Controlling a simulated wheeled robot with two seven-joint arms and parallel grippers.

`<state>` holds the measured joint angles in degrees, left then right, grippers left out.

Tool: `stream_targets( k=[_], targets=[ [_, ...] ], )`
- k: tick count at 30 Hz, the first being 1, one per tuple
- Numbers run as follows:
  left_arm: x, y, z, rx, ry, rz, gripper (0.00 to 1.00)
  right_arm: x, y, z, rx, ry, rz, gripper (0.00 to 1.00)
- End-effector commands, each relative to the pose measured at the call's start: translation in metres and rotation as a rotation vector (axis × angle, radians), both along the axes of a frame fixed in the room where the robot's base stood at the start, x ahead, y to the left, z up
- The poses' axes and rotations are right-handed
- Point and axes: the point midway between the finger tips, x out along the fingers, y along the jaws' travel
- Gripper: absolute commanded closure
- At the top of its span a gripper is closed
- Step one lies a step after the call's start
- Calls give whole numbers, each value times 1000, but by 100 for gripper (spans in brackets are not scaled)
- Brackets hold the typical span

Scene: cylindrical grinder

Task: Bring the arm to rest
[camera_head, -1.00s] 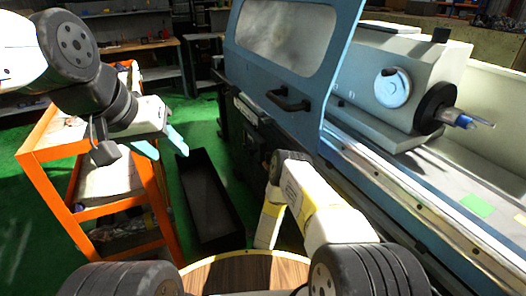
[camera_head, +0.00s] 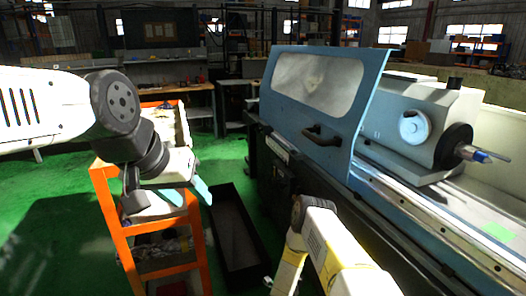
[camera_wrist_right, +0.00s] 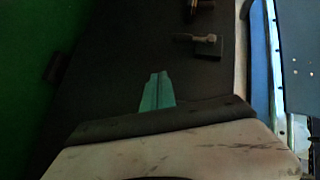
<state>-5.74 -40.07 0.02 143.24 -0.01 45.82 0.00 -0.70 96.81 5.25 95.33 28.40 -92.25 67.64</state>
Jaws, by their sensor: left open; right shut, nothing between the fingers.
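My left arm comes in from the left in the head view. Its gripper (camera_head: 187,193) has teal fingers spread apart with nothing between them, and shows in front of the orange cart (camera_head: 109,215). My right arm (camera_head: 330,245) reaches down and forward beside the blue grinder (camera_head: 375,110), and its gripper is hidden in the head view. In the right wrist view the teal fingers of my right gripper (camera_wrist_right: 157,91) are together and empty, over a dark surface.
A black open bin (camera_head: 234,235) stands on the green floor between cart and grinder. The grinder's door with its handle (camera_head: 322,137) is at centre. In the right wrist view a small metal fitting (camera_wrist_right: 200,43) lies beyond the fingers. Green floor is open at left.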

Motion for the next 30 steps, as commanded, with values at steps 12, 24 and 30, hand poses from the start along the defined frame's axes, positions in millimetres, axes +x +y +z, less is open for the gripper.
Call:
stream_targets(
  k=[12,24,30],
  targets=[
    [0,0,0,0,0,0,53,54,7,56,4,64,82,100],
    [0,0,0,0,0,0,53,122,28,211,-49,206,325,100],
    [0,0,0,0,0,0,53,117,40,314,-131,294,503,100]
  ],
)
